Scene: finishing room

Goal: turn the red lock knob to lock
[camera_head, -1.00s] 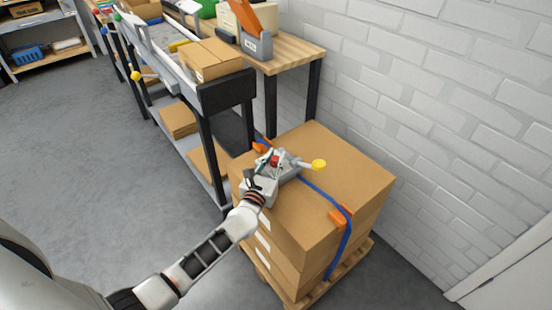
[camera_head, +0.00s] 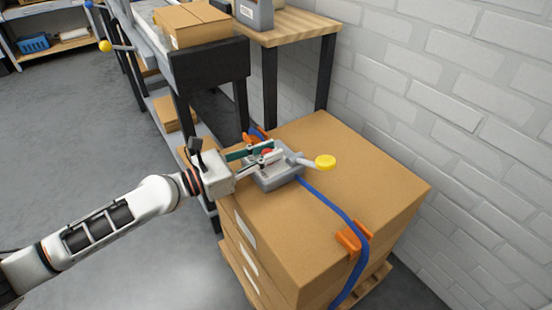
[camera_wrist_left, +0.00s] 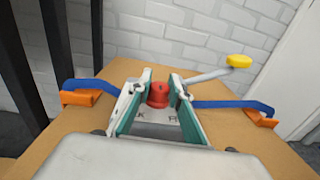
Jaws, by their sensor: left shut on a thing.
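The red lock knob (camera_wrist_left: 157,94) sits on a grey strap tensioner (camera_head: 277,178) on top of the stacked cardboard box. In the left wrist view the knob stands between the two fingers of my left gripper (camera_wrist_left: 158,97), which is shut on it. In the head view my left gripper (camera_head: 262,156) reaches in from the left over the tensioner, and only a little of the red knob (camera_head: 267,153) shows between the fingers. A lever with a yellow knob (camera_head: 325,162) sticks out to the right. My right gripper is not in view.
A blue strap (camera_head: 330,205) runs over the cardboard box (camera_head: 350,160) with orange corner guards (camera_head: 352,238). A workbench (camera_head: 290,28) and a conveyor with black legs (camera_head: 210,80) stand behind. A white brick wall (camera_head: 440,90) borders the right.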

